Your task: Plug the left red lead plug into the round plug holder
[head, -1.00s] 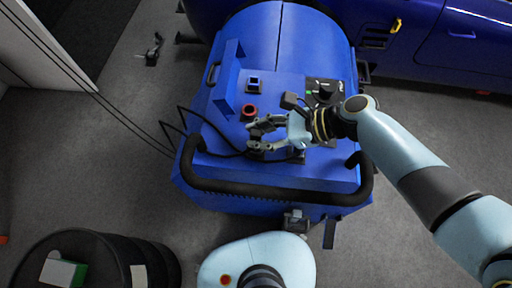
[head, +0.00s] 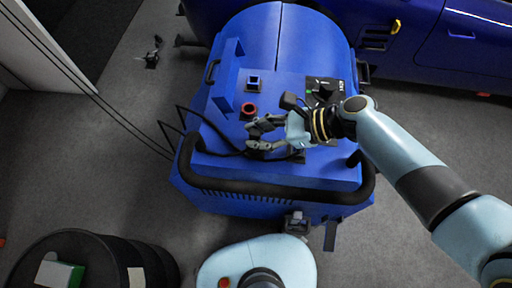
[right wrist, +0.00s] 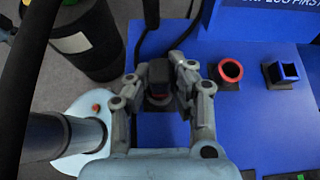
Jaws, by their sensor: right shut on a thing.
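The round plug holder is a red ring (head: 249,105) on the blue machine top. It also shows in the right wrist view (right wrist: 231,61), to the right of my right gripper. My right gripper (head: 256,136) is just below the holder in the head view. In the right wrist view my right gripper (right wrist: 161,85) is shut on a dark plug (right wrist: 159,72), held upright between its fingers. The plug looks almost black, and its lower end is partly hidden by the fingers. In the head view the fingers hide most of it. My left gripper is not in view.
A blue square holder (head: 254,84) sits beyond the round one. A blue upright panel (head: 229,80) stands left of them. A dark control panel (head: 324,92) is to the right. A black handle bar (head: 270,197) runs along the front edge. Black cables lie at the left.

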